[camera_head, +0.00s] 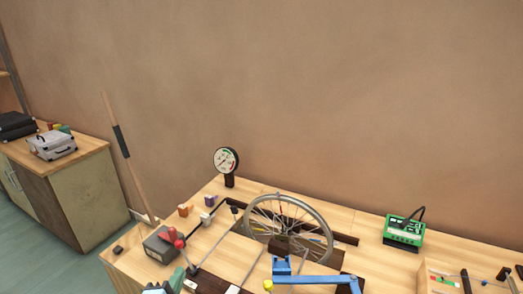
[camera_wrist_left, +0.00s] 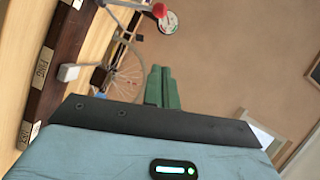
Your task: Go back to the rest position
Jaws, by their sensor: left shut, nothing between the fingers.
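My left gripper (camera_head: 177,278) shows at the bottom edge of the head view, just in front of the workbench's left part. In the left wrist view its green fingers (camera_wrist_left: 162,88) are together with nothing between them. They point toward the bench and wall and appear clear of the objects. Most of the left arm is out of the head view. My right gripper is in neither view.

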